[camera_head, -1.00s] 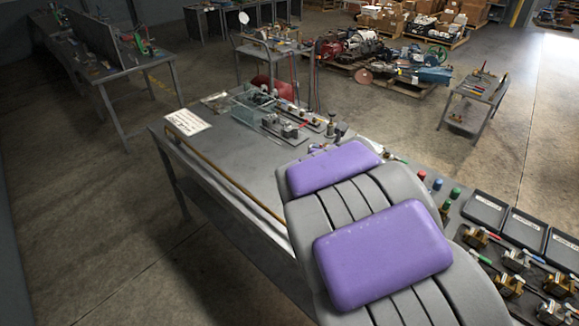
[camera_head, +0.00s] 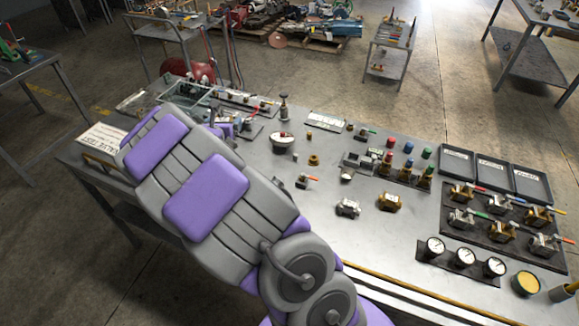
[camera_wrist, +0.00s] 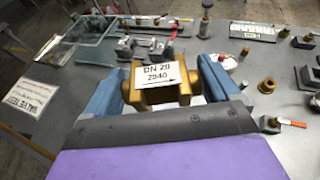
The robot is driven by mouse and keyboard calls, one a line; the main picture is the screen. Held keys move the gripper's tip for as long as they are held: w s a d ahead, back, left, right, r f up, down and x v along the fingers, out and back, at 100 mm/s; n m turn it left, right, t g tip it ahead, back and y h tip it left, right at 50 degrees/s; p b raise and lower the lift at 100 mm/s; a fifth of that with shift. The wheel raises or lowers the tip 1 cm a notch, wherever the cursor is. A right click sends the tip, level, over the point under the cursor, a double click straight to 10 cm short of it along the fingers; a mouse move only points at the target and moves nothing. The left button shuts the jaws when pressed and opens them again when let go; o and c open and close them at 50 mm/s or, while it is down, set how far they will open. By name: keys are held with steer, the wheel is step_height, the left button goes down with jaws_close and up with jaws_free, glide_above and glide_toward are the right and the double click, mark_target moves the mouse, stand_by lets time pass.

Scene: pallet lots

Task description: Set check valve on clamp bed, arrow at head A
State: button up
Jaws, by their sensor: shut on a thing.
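My gripper (camera_wrist: 162,84) is shut on a brass check valve (camera_wrist: 184,92), with one blue finger on each side of it. The valve has a white label reading "DN 20 2840" with a black arrow pointing right. In the wrist view, a grey clamp fixture (camera_wrist: 142,47) sits on the bench beyond the valve, towards the back left; it looks like the clamp bed. Heads marked A or B cannot be read. The valve appears raised in front of the fixture, apart from it. In the head view my arm hides most of the gripper and the valve.
A clear-walled tray (camera_wrist: 82,42) and a "VALVE TEST" sign (camera_wrist: 28,97) are at the left. Loose fittings, including a brass one (camera_head: 389,202), lie mid-bench. Black trays (camera_head: 497,172), a valve rack (camera_head: 480,222) and gauges (camera_head: 465,257) fill the right. The front middle is bare.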

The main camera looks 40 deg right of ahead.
steer(key=s+d+f+m+g+h, duration=0.2)
steer(key=s+d+f+m+g, duration=0.15)
steer(key=d+f, duration=0.75)
steer(key=m, duration=0.1)
glide_above(278, 167)
step_height(278, 167, down, 2)
steer(key=shift+g, duration=0.45)
steer(key=f, duration=0.2)
steer(key=f+b, duration=0.1)
steer(key=f, duration=0.1)
steer(key=d+f+b, duration=0.1)
steer(key=f, duration=0.1)
steer(key=shift+f, duration=0.4)
steer(key=shift+a+f, duration=0.2)
steer(key=shift+f, duration=0.9)
steer(key=shift+w+a+f+h+b, duration=0.1)
steer(key=shift+a+f+h+b, duration=0.2)
steer(key=shift+f, duration=0.1)
steer(key=shift+r, duration=0.1)
steer(key=shift+d, duration=0.1)
